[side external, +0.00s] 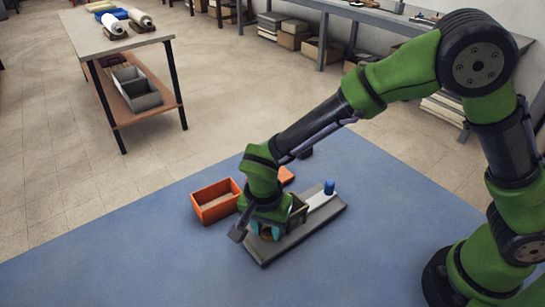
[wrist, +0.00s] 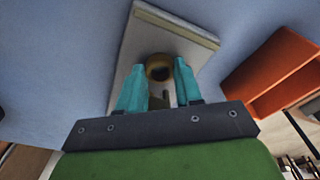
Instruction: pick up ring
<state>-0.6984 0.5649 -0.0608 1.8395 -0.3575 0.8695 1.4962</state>
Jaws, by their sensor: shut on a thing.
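The ring (wrist: 159,67) is a brownish-gold band with a dark opening, seen in the wrist view between my fingertips. My gripper (wrist: 160,75) has two teal fingers, one on each side of the ring, and is shut on it. In the side view my gripper (side external: 266,231) is low over the near end of a grey board (side external: 262,250). The board also shows behind the ring in the wrist view (wrist: 185,25). I cannot tell whether the ring touches the board. My wrist hides part of the board in the side view.
An open orange box (side external: 215,201) stands left of the board, close to my gripper. A blue cylinder (side external: 329,187) stands at the board's far end. A small orange piece (side external: 287,174) lies behind my wrist. The blue mat (side external: 150,250) is clear at front left.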

